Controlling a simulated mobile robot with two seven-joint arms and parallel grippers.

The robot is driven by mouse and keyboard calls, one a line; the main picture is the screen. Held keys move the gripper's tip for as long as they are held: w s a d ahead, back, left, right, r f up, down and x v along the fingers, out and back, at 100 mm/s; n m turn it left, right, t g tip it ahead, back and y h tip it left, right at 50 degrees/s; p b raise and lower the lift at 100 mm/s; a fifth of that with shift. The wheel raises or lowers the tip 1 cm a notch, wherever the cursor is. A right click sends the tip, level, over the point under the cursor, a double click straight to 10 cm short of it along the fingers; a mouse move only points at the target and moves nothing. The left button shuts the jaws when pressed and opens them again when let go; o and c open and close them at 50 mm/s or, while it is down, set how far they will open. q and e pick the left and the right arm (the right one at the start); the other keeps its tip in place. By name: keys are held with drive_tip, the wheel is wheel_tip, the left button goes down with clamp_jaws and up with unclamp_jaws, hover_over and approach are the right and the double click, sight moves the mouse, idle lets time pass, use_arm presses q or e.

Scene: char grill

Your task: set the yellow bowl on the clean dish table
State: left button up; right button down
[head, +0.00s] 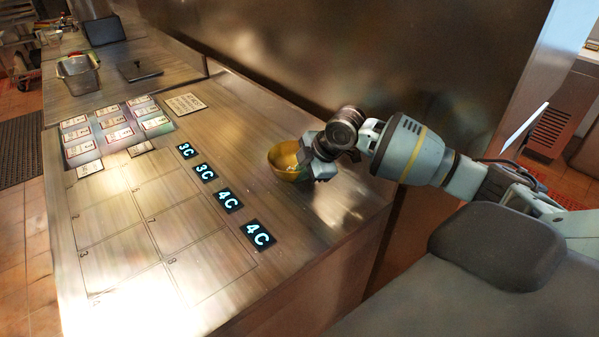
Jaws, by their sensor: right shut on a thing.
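The yellow bowl (283,158) is at the right part of the metal table (240,120), close to the wall panel. It looks upright. My right gripper (303,164) is shut on the right side of the bowl, and it hides part of the rim. I cannot tell whether the bowl's base touches the table top or sits slightly above it. My left gripper is not in view.
Dark tiles marked 3C and 4C (228,200) lie left of the bowl. Several printed cards (115,128) lie further left, near an outlined grid. A metal container (78,75) and a dark flat item (139,70) stand at the back. A metal wall (400,60) rises behind the table.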

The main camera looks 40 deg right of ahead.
drive_tip(key=shift+r, duration=0.55)
wheel_tip(320, 180, up, 2)
drive_tip(key=shift+s+r, duration=0.1)
drive_tip(key=s+a, duration=0.2)
drive_tip(key=s, duration=0.3)
drive_tip(key=s+a+r, duration=0.1)
drive_tip(key=s, duration=0.3)
drive_tip(key=s+a, duration=0.2)
drive_tip(key=s, duration=0.3)
drive_tip(key=shift+s+a+r, duration=0.15)
drive_tip(key=shift+s+a, duration=0.2)
